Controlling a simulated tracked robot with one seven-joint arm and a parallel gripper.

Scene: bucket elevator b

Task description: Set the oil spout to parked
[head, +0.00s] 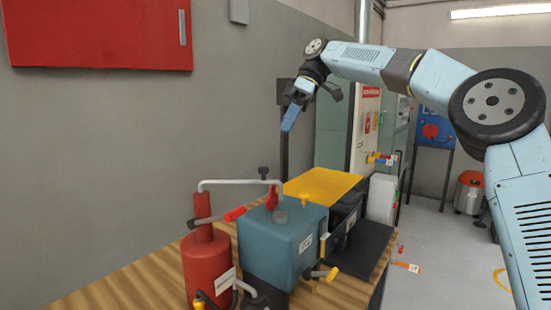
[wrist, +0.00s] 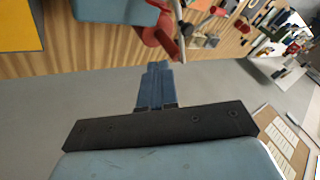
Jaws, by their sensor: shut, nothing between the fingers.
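A red cylinder (head: 207,266) stands on the wooden bench. A grey bent pipe (head: 235,182), which looks like the oil spout, runs from its top to above the blue-grey tank (head: 284,245). Its end is turned down near the tank top. A red-gripped lever (head: 234,214) sticks out beside the cylinder. In the wrist view, red parts (wrist: 160,36) and a grey pipe (wrist: 180,22) show at the top. My gripper (head: 290,120) is above and behind the tank, apart from everything. Its blue fingers (wrist: 155,88) are together and empty.
A yellow plate (head: 322,184) lies behind the tank. The wooden bench (head: 120,285) is bare at left. A red cabinet (head: 95,32) hangs on the wall. Air around my gripper is free.

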